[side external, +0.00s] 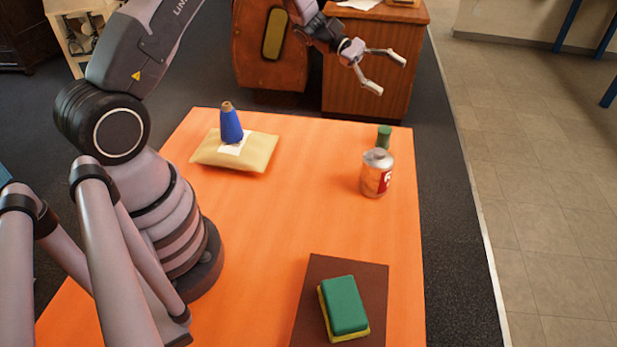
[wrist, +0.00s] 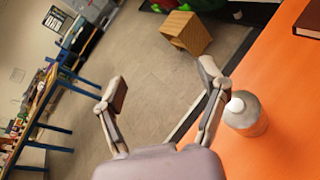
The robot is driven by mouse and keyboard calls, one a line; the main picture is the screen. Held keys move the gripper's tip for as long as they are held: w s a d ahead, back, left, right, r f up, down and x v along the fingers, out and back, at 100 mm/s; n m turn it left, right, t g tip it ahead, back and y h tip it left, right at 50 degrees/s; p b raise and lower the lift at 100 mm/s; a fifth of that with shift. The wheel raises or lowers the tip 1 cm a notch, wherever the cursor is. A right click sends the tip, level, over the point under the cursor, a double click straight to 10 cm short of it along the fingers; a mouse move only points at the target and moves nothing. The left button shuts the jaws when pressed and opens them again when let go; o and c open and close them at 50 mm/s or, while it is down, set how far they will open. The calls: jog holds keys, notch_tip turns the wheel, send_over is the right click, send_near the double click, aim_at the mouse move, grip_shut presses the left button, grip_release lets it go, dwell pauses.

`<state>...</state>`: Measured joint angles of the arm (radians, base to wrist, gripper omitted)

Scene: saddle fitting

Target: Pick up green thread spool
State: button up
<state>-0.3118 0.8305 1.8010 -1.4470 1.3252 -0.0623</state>
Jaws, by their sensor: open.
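The green thread spool (side external: 384,136) stands upright near the far right corner of the orange table. Its lower part is hidden behind a silver-capped bottle with a red label (side external: 376,175). My gripper (side external: 386,73) is open and empty, above and beyond the table's far edge, apart from the spool. In the wrist view my gripper (wrist: 165,85) has its fingers spread over the floor. The bottle (wrist: 246,117) shows beside the right finger there. I cannot make out the spool in the wrist view.
A green and yellow sponge (side external: 345,304) lies on a brown board (side external: 312,290) at the near right. The orange table (side external: 300,215) is clear in the middle.

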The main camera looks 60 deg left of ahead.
jog(key=w+a+f+n+t, duration=0.2)
jog(key=f+n, duration=0.1)
jog(key=f, duration=0.2)
jog(key=w+a+f+n+t, duration=0.2)
jog(key=w+a+f+n, duration=0.1)
jog(key=f, duration=0.2)
jog(key=n+t+y, duration=0.4)
jog(key=n+t, duration=0.2)
jog(key=n, duration=0.1)
send_near(385, 129)
jog(key=shift+w+d+f, duration=0.3)
jog(key=shift+w+d, duration=0.1)
jog(key=shift+w, duration=0.1)
jog(key=shift+w+d+f, duration=0.3)
jog(key=shift+w+d, duration=0.15)
jog(key=shift+w, duration=0.1)
jog(key=x, duration=0.7)
jog(key=shift+w, duration=0.2)
jog(key=c, duration=1.2)
jog(key=shift+r, duration=0.15)
